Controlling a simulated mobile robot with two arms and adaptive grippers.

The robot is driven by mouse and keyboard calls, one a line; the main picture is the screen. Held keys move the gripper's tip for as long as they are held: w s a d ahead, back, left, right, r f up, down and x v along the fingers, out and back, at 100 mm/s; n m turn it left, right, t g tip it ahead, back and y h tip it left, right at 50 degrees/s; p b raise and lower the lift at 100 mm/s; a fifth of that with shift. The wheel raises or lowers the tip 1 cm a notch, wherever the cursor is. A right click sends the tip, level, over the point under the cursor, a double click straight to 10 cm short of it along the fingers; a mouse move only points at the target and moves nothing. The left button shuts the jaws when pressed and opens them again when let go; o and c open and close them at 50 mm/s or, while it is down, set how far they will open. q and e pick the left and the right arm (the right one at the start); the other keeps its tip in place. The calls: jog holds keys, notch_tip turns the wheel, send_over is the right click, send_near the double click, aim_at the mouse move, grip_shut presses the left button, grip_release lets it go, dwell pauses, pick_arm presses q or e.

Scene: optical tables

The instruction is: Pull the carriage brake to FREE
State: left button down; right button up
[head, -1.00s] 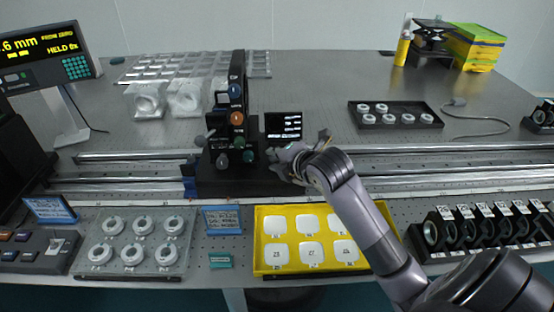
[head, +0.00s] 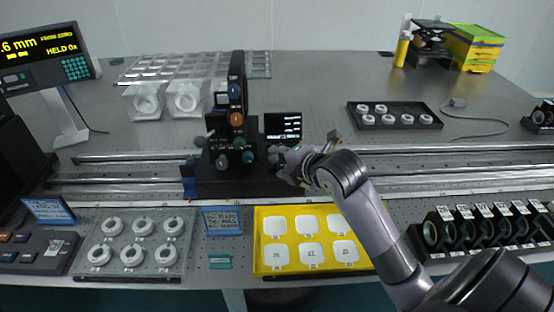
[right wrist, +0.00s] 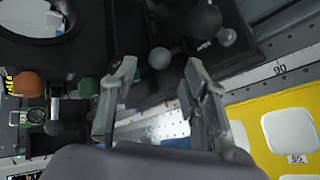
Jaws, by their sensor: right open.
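The black carriage (head: 237,181) sits on the long rail in the head view, with a dark upright bearing several coloured knobs. My right gripper (head: 284,158) is at the carriage's right side, beside a small dark screen. In the right wrist view the gripper (right wrist: 160,78) is open, its two fingers apart. A grey ball knob (right wrist: 159,58) shows in the gap between the fingertips, and a larger dark ball (right wrist: 203,20) lies beyond the right finger. I cannot tell which knob is the brake.
A yellow tray (head: 262,262) of white pieces and a clear plate (head: 180,262) of white rings lie in front of the rail. Black lens holders (head: 470,235) stand at the right. Two clear blocks (head: 166,100) stand behind the rail.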

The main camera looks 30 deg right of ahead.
jog(key=v, duration=0.4)
jog(key=shift+a, duration=0.1)
jog(key=shift+f, duration=0.1)
dwell(0.3)
